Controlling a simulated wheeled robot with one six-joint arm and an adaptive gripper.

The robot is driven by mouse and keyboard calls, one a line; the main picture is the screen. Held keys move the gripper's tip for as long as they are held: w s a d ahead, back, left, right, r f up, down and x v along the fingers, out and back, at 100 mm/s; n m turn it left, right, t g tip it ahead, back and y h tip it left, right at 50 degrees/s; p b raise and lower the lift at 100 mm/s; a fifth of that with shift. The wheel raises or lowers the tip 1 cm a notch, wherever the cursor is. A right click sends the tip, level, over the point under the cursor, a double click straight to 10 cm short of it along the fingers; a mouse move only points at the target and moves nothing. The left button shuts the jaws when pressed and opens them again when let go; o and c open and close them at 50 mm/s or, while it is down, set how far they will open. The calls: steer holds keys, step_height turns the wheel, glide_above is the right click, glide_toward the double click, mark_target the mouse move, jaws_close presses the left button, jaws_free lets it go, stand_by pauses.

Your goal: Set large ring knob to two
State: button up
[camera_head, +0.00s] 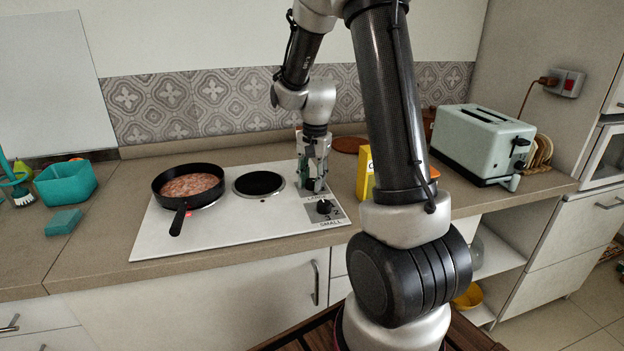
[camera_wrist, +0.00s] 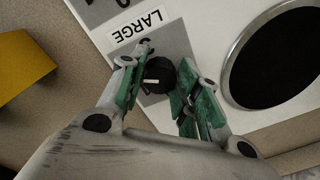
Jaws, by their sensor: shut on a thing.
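The large ring knob (camera_wrist: 157,68) is black with a short white pointer mark, on a grey panel beside the word LARGE, which is upside down in the wrist view. My gripper (camera_wrist: 163,72) has its green-padded fingers on either side of the knob and is shut on it. The panel's numbers are mostly cut off or covered, so I cannot read the setting. In the head view my gripper (camera_head: 314,185) is low over the white hob (camera_head: 245,224) and hides the large knob. The small ring knob (camera_head: 324,206) shows just in front of it.
A black pan (camera_head: 160,187) with reddish food sits on the left ring, its handle toward the front. The right ring (camera_head: 259,183) is bare. A yellow object (camera_head: 364,178) stands right of the hob. A pale green toaster (camera_head: 480,143) is farther right. Teal containers (camera_head: 66,183) are at left.

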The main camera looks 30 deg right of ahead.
stand_by(0.4)
steer(key=o, duration=1)
step_height(320, 180, up, 12)
steer(key=shift+s+d, duration=0.2)
steer(key=shift+s, duration=0.1)
steer(key=s+a+r+n+t, duration=0.2)
steer(key=s+n, duration=0.3)
steer(key=s, duration=0.6)
steer(key=s+a+r+n+t, duration=0.1)
steer(key=s+a+r+n, duration=0.2)
steer(key=s+n, duration=0.3)
steer(key=shift+s+a+r+t, duration=0.25)
steer(key=shift+s+r+t, duration=0.2)
steer(key=shift+s, duration=2.45)
